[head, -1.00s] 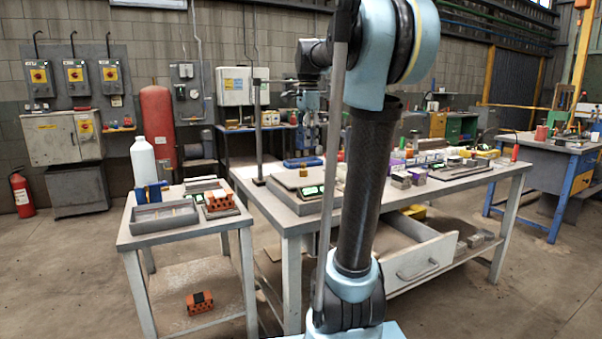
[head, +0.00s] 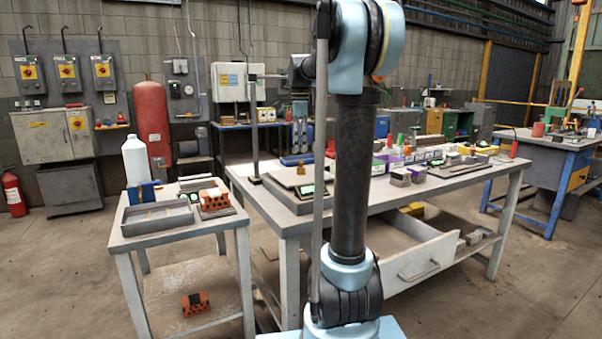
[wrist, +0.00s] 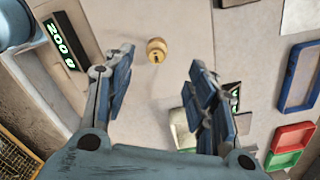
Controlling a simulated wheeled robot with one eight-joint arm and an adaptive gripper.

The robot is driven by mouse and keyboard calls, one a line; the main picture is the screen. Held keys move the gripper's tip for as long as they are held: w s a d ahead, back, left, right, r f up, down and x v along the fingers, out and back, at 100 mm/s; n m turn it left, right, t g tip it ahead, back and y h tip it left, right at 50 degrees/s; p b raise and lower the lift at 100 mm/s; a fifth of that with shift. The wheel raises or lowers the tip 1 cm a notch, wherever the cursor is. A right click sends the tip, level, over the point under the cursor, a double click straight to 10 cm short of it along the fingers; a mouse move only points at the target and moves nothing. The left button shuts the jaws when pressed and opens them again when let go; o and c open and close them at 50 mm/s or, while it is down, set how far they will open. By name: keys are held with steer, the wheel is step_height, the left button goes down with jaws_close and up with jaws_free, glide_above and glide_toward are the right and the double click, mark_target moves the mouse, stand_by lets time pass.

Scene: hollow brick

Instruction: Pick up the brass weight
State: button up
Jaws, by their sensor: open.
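The brass weight (wrist: 157,49) is a small golden knob-topped piece on a light flat surface in the wrist view, near a green-lit scale display (wrist: 66,42). In the head view a small brass piece (head: 301,168) stands on the grey slab on the main bench, below my gripper (head: 299,146). In the wrist view my gripper (wrist: 158,70) has its two blue-grey fingers spread wide. The weight shows between the fingertips, nearer the left one, and touches neither. The height gap between fingers and weight is hard to tell.
A thin upright stand (head: 254,130) rises at the bench's left end. An open drawer (head: 425,258) juts from the bench front. A side table (head: 178,238) holds a grey tray and an orange brick.

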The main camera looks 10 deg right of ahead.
mark_target(301, 164)
steer(key=shift+s+d+f, duration=0.1)
steer(key=shift+f, duration=2.05)
steer(key=shift+s+f, duration=0.1)
steer(key=shift+f, duration=2.05)
jaws_close()
